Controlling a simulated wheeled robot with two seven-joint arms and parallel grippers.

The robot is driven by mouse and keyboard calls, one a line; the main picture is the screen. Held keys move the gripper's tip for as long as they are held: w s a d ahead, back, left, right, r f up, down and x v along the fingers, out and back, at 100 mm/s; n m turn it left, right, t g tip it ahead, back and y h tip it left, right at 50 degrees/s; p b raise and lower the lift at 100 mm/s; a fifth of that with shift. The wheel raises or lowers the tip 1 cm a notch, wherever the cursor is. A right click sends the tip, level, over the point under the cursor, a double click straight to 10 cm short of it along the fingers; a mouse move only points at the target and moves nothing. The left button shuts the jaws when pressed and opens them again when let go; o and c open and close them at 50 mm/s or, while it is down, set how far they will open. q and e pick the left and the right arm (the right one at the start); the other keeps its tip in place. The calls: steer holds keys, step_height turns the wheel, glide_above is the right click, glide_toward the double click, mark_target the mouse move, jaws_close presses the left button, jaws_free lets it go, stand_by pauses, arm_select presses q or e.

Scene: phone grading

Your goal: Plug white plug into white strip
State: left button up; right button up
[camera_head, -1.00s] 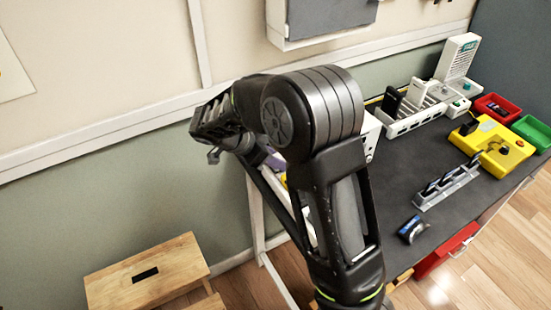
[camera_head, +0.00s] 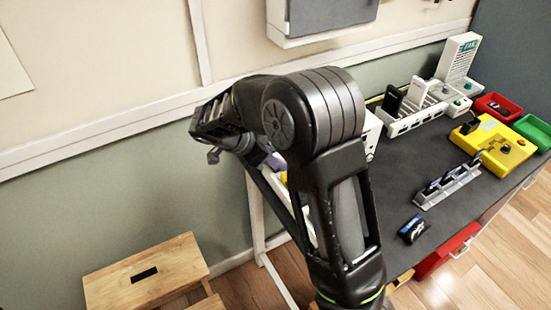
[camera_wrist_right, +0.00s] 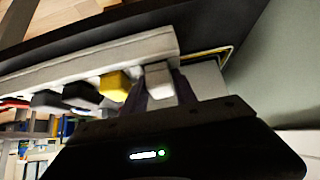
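In the right wrist view my right gripper (camera_wrist_right: 158,93) has its two dark fingers closed on the sides of a white plug (camera_wrist_right: 159,84). The plug is at the end of a long pale strip (camera_wrist_right: 95,60), the white strip, and lies close against it. I cannot tell whether its pins are in a socket. Black plugs (camera_wrist_right: 80,93) and a yellow plug (camera_wrist_right: 115,84) sit along the same strip. In the head view my right arm covers this part of the table, and the fingertips and strip cannot be made out. My left gripper is not in view.
The dark table (camera_head: 400,170) holds a white rack (camera_head: 412,115), a yellow device (camera_head: 495,145), a grey holder with phones (camera_head: 447,187), a single phone (camera_head: 413,229), a red bin (camera_head: 497,107) and a green bin (camera_head: 533,131). A wooden stool (camera_head: 145,275) stands on the floor at the left.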

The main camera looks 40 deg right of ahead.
steer(key=o, duration=0.3)
steer(key=shift+s+a+f, duration=0.1)
steer(key=shift+s+f, duration=0.1)
steer(key=shift+f, duration=0.25)
steer(key=shift+w+a+r, duration=0.1)
steer(key=shift+a+r, duration=0.15)
steer(key=shift+r, duration=0.15)
steer(key=v, duration=0.7)
steer(key=shift+w+r+b, duration=0.25)
steer(key=shift+r+b, duration=0.05)
steer(key=shift+b, duration=0.1)
steer(key=shift+d, duration=0.1)
